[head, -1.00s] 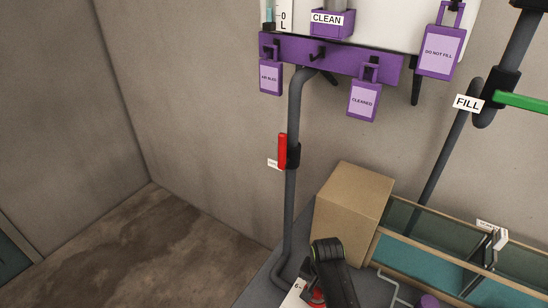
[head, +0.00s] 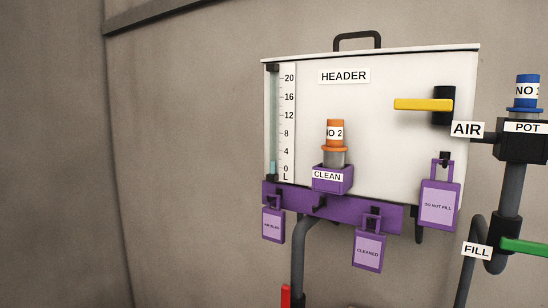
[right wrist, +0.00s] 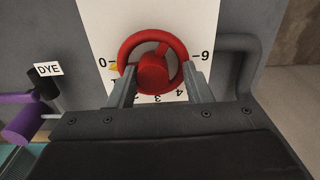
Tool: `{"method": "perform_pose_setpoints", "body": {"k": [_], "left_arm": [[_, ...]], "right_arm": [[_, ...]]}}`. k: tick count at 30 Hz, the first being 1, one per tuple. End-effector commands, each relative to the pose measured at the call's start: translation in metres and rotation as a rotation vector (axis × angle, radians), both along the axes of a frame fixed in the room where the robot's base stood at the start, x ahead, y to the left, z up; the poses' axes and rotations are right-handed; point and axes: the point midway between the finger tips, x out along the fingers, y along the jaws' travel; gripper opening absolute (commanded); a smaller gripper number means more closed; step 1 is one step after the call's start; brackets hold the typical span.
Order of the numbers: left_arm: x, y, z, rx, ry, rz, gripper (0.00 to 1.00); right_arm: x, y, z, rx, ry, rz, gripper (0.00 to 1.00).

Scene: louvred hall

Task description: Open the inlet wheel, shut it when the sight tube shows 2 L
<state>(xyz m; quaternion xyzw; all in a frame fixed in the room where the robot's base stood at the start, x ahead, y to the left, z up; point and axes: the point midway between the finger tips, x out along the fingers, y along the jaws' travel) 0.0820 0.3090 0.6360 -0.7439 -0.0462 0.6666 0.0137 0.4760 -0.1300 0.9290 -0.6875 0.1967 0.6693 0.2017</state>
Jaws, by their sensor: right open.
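The sight tube (head: 273,115) runs up the left side of the white header tank (head: 385,90), beside a scale from 0 to 20 L. My left gripper is out of view.
A purple rack (head: 340,212) under the tank carries hanging tags and an orange-capped NO 2 bottle (head: 334,135). A yellow lever (head: 423,104), green FILL lever (head: 525,246) and red lever (head: 286,296) show. A DYE label (right wrist: 48,69) stands left of the wheel.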

Motion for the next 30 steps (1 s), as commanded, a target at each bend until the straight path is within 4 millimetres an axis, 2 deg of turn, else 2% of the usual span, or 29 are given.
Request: {"method": "perform_pose_setpoints", "body": {"k": [1, 12, 15, 26, 30], "left_arm": [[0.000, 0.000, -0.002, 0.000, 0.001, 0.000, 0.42], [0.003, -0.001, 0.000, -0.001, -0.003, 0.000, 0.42], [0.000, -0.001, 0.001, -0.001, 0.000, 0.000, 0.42], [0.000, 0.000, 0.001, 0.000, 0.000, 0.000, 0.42], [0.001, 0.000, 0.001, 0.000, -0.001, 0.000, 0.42]], "right_arm": [[-0.011, -0.005, -0.005, -0.010, 0.033, -0.004, 0.56], [-0.009, -0.001, 0.044, -0.005, 0.023, -0.002, 0.56], [-0.009, -0.001, 0.053, -0.005, 0.023, -0.002, 0.56], [-0.009, -0.001, 0.057, -0.005, 0.023, -0.001, 0.56], [-0.003, 0.002, 0.065, -0.004, 0.019, 0.002, 0.56]]}}
